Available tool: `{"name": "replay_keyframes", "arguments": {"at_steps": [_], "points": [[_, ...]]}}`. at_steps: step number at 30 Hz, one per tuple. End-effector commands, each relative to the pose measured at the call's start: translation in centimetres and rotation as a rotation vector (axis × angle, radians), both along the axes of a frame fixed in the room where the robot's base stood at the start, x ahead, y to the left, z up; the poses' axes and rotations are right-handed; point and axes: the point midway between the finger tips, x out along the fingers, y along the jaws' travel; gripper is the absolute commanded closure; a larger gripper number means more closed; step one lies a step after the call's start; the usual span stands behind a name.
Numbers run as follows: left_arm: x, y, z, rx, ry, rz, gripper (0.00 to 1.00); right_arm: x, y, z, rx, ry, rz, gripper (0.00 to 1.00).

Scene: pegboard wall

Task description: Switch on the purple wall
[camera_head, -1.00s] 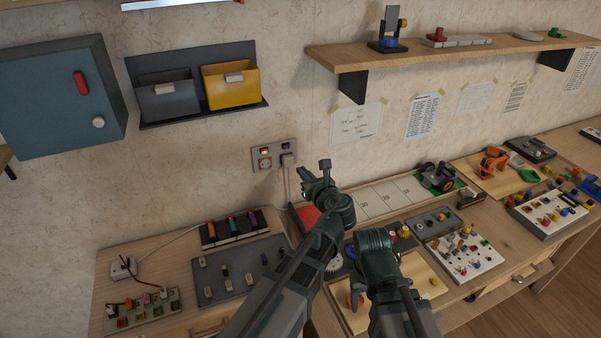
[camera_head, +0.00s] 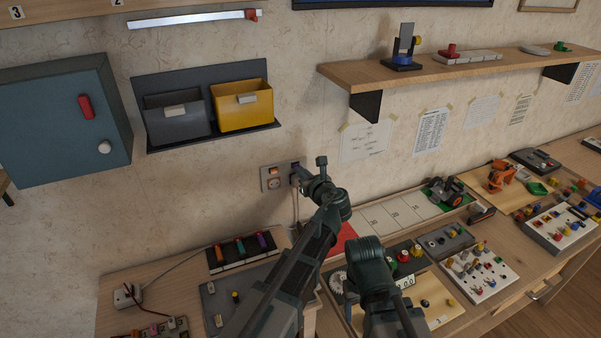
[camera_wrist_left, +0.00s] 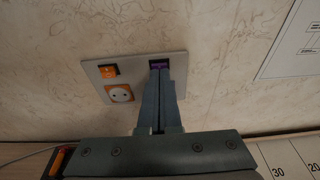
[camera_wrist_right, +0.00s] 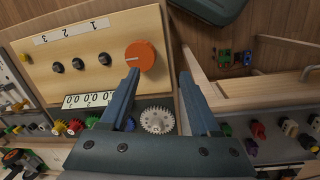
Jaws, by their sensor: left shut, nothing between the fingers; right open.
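The purple wall switch (camera_wrist_left: 158,64) sits at the upper right of a grey wall plate (camera_wrist_left: 93,68). An orange switch (camera_wrist_left: 108,71) and an orange-framed socket (camera_wrist_left: 120,94) are to its left on the plate. My left gripper (camera_wrist_left: 160,76) is shut and empty, its tips right at the purple switch, covering its lower part; I cannot tell whether they touch it. In the head view the plate (camera_head: 266,181) is partly behind the left gripper. My right gripper (camera_wrist_right: 160,76) is open and empty, above the bench near an orange knob (camera_wrist_right: 141,55).
A blue cabinet (camera_head: 60,125) and yellow bin (camera_head: 240,108) hang at the left. A wooden shelf (camera_head: 450,71) is at upper right. Below, the bench holds a white gear (camera_wrist_right: 157,120), a white board (camera_head: 480,275) and several other small parts. The wall around the plate is mostly clear.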

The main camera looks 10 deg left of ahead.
Motion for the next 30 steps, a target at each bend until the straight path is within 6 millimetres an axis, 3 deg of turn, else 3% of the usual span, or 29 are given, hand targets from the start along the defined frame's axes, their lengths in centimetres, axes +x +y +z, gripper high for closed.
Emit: {"name": "replay_keyframes", "arguments": {"at_steps": [7, 9, 14, 30], "points": [[0.7, 0.4, 1.6, -0.053, 0.078, 0.003, 1.0, 0.0, 0.0, 3.6, 0.0, 0.0, 0.0, 0.37], [0.5, 0.4, 0.6, -0.049, 0.073, 0.002, 1.0, 0.0, 0.0, 2.5, 0.0, 0.0, 0.0, 0.37], [0.5, 0.4, 0.6, -0.048, 0.072, 0.002, 1.0, 0.0, 0.0, 2.5, 0.0, 0.0, 0.0, 0.37], [0.5, 0.4, 2.3, -0.048, 0.072, 0.002, 1.0, 0.0, 0.0, 4.1, 0.0, 0.0, 0.0, 0.37]]}}
